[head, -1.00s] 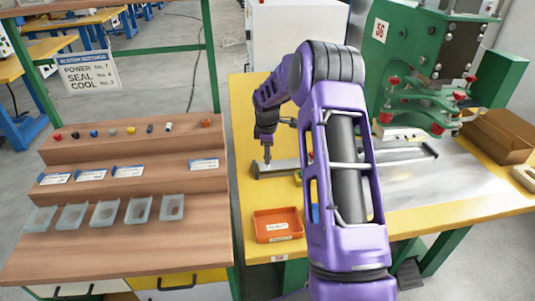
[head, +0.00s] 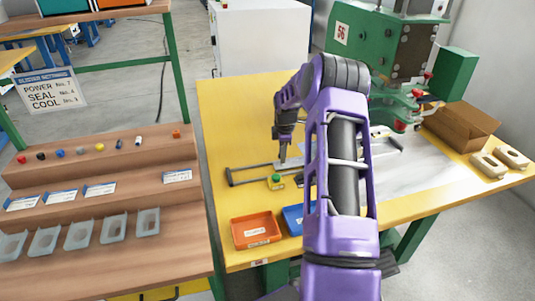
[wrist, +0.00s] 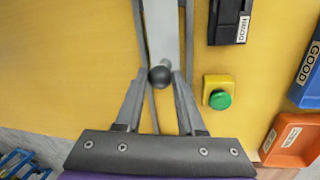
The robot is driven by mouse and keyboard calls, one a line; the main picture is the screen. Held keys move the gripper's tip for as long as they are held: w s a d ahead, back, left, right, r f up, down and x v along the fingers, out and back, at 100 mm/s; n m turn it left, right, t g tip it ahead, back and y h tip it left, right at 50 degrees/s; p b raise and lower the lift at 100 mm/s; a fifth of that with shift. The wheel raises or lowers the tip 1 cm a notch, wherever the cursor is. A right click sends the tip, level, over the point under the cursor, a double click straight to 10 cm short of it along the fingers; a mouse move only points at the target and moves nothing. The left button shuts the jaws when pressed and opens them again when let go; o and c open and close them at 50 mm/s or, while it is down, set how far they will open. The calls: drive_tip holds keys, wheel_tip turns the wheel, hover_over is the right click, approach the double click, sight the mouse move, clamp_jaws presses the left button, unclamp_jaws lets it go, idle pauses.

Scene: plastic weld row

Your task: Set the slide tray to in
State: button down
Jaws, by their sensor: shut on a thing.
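The slide tray (head: 291,163) is a flat grey metal plate between two dark rails (head: 245,180) on the yellow table. It also shows in the wrist view (wrist: 163,28), running up from a round black knob (wrist: 160,77). My gripper (head: 283,158) is at the tray's near, left-hand end. In the wrist view my gripper (wrist: 160,80) has its two fingers closed on the knob, one on each side. The rails' left end is bare. My arm hides part of the tray and rails in the head view.
A green press (head: 385,50) stands at the rails' far right end. A yellow box with a green button (head: 276,182) sits just in front of the rails. An orange bin (head: 256,230) and a blue bin (head: 294,218) stand at the table's front. A cardboard box (head: 463,126) is at right.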

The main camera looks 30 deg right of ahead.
drive_tip(key=shift+s+d, duration=0.25)
drive_tip(key=shift+d, duration=0.85)
drive_tip(key=c, duration=0.5)
unclamp_jaws()
drive_tip(key=s+r, duration=0.1)
drive_tip(key=r, duration=0.4)
drive_tip(key=s+a+r+p, duration=0.1)
drive_tip(key=r, duration=0.5)
drive_tip(key=s+r, duration=0.1)
drive_tip(key=r, duration=0.5)
drive_tip(key=shift+a+p, duration=0.15)
drive_tip(key=shift+p, duration=0.2)
drive_tip(key=shift+a, duration=0.1)
